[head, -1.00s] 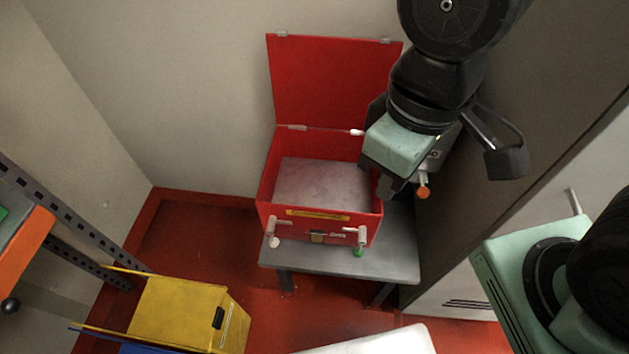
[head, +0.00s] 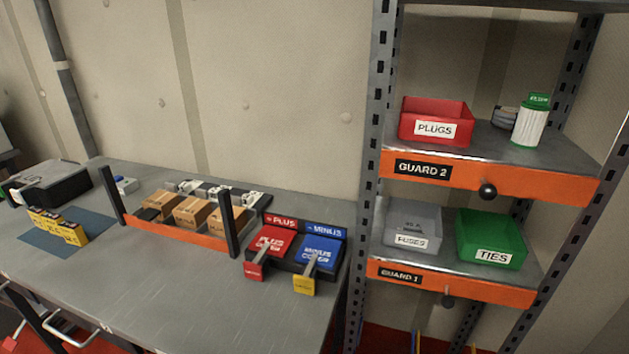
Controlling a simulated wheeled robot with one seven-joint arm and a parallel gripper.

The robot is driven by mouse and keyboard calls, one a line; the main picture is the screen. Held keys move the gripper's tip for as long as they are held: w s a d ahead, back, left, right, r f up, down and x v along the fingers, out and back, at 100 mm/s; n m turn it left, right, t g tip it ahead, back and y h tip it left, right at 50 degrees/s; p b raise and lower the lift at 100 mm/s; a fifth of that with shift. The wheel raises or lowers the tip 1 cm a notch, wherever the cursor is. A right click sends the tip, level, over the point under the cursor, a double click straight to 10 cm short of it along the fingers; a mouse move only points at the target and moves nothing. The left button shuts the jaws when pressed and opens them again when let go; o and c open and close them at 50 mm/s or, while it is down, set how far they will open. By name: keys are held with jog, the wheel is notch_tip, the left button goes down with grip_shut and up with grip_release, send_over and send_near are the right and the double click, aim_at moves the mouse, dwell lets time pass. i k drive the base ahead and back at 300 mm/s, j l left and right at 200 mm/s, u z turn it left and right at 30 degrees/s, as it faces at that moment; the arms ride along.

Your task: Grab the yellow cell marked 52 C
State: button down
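Several small yellow blocks, which look like cells, stand in a row (head: 74,236) on a dark blue mat (head: 50,244) at the left of the grey bench. They have dark tops and marks on their sides too small to read, so I cannot tell which one is marked 52 C. The blocks stand close together. My gripper is not in view now, and no part of my arm shows near the bench.
A dark case (head: 60,182) lies behind the mat. An orange-fronted rack (head: 175,232) with brown boxes (head: 192,211) stands right of it, then the red PLUS (head: 270,239) and blue MINUS (head: 318,249) units. Shelves (head: 487,189) with bins rise at right. The bench front (head: 190,290) is clear.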

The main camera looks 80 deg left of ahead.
aim_at(73, 233)
jog(key=j+u, duration=0.15)
jog(key=u, duration=1.85)
jog(key=k+l+u, duration=0.1)
jog(key=u, duration=1.6)
jog(key=i, duration=0.25)
jog(key=i+j+z, duration=0.1)
jog(key=i+j, duration=0.15)
jog(key=i+j+z, duration=0.1)
jog(key=i+j, duration=0.15)
jog(key=j, duration=0.2)
jog(key=i+j, duration=0.25)
jog(key=j, duration=0.15)
jog(key=i+j+z, duration=0.25)
jog(key=i+j, duration=0.25)
jog(key=j, duration=0.25)
jog(key=i+j+z, duration=0.1)
jog(key=j, duration=0.35)
jog(key=i, duration=0.1)
